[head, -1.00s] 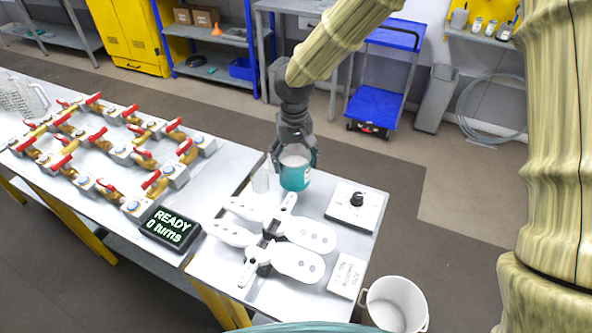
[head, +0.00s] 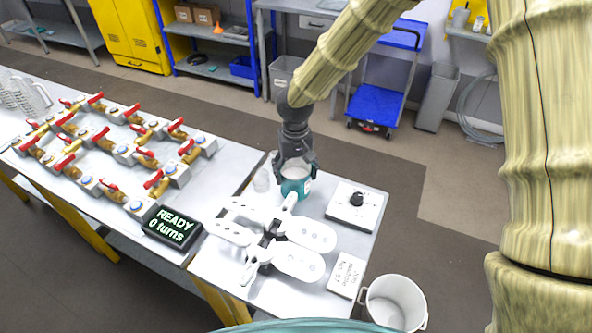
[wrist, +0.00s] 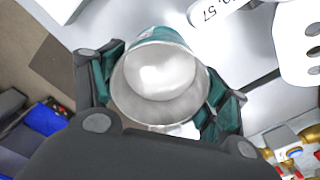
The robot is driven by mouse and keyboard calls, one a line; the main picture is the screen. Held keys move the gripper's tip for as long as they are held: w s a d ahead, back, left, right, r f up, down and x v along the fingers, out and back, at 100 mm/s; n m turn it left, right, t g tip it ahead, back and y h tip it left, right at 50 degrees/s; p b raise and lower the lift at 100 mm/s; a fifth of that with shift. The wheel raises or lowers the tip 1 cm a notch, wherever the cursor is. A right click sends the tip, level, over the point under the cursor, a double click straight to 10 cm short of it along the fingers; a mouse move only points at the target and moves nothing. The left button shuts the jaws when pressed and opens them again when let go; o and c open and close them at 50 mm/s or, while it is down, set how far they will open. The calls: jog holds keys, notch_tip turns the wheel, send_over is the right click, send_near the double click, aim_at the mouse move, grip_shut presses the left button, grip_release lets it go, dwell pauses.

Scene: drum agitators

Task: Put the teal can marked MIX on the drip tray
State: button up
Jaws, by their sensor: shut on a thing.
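The teal can (head: 294,188) is open at the top, with a pale inside and a partly visible white label; I cannot read MIX. My gripper (head: 296,174) is shut around its sides from above and holds it roughly upright over the far part of the right-hand table. I cannot tell whether its base touches the table. In the wrist view the can (wrist: 160,85) sits between the two fingers (wrist: 160,98), its rim facing the camera. I cannot make out the drip tray for certain.
White paddle-shaped pieces (head: 300,262) lie just in front of the can. A translucent cup (head: 262,180) stands close to its left. A white bucket (head: 395,303) is front right.

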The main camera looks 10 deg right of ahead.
jog(key=o, duration=1.3)
